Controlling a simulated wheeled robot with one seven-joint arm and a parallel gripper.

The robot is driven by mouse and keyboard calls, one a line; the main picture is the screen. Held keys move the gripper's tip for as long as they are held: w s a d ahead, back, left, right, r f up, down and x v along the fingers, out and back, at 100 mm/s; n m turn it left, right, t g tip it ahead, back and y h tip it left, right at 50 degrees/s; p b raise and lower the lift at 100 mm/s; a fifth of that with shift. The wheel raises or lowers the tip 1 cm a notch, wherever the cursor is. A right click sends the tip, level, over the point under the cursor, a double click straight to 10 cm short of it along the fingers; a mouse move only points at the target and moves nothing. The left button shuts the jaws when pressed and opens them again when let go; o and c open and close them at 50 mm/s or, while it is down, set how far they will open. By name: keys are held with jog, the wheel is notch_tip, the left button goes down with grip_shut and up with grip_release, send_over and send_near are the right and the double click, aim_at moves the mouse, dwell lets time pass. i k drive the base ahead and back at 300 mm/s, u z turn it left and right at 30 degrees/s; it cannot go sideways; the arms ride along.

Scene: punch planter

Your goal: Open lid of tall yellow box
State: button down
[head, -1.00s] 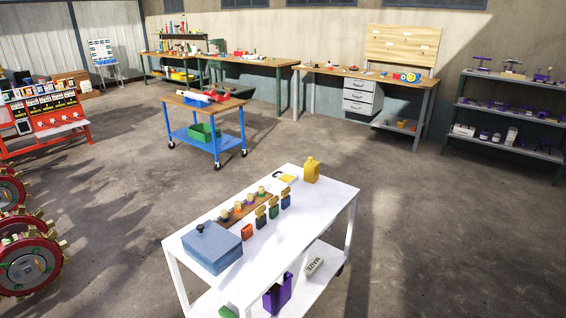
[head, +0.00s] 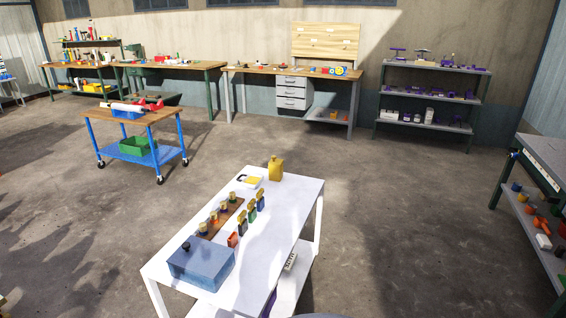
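A tall yellow box (head: 276,171) stands upright at the far right end of the white cart's top (head: 270,235). It has a narrower raised part on top, which looks closed, but it is too small to tell for sure. A low, flat yellow piece (head: 253,180) lies beside it to the left, near a small dark hook-shaped piece (head: 241,178). My gripper is not in view.
A blue-grey box (head: 202,264) with a black knob sits at the cart's near left. A wooden strip (head: 222,220) with several pegs and several small coloured containers (head: 250,215) stand mid-cart. A blue trolley (head: 140,150) is behind left. Bare floor (head: 400,200) lies right.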

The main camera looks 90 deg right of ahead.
aim_at(274, 161)
jog(key=z, duration=2.9)
jog(key=i, duration=0.45)
jog(key=z, duration=0.05)
jog(key=k, duration=0.5)
jog(key=z, duration=1.25)
jog(key=i, duration=2.6)
jog(key=u, duration=2.7)
